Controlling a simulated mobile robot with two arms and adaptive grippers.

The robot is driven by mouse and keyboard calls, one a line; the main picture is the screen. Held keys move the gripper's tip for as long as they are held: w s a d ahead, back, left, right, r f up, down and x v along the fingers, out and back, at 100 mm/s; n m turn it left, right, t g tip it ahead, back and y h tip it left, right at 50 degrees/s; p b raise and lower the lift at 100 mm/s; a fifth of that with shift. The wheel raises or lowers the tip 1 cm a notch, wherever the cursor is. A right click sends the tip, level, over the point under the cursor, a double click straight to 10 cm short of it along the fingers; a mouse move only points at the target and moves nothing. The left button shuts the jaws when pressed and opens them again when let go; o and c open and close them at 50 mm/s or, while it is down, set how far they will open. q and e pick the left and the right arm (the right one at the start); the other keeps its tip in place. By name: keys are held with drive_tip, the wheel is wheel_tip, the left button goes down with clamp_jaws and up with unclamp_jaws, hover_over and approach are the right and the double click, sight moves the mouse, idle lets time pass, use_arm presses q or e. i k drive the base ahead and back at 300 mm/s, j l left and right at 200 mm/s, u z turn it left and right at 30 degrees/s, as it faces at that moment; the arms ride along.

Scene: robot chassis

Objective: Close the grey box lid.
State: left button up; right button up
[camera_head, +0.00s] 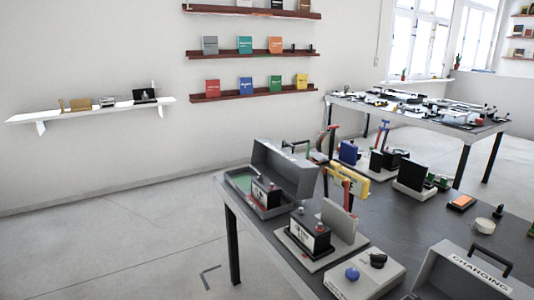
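A grey box (270,211) stands open at the near left corner of the dark table. Its grey lid (284,172) is raised at the box's back, with a dark handle at its top. A black item with a white label (264,196) and a green patch show inside the box. A second grey case (448,273), marked "CHARGING" and with a black handle, is cut off at the lower right; I cannot tell how its lid stands. Neither of my grippers is in view.
On the dark table (400,222), a grey unit with a black labelled block (311,234) and a panel (367,276) with a blue knob stand near the box. Several tools and devices crowd behind it. Floor left of the table is clear.

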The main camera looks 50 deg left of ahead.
sight(296, 176)
drive_tip(key=u, duration=1.55)
drive_tip(key=i+j, duration=0.1)
drive_tip(key=z, duration=0.05)
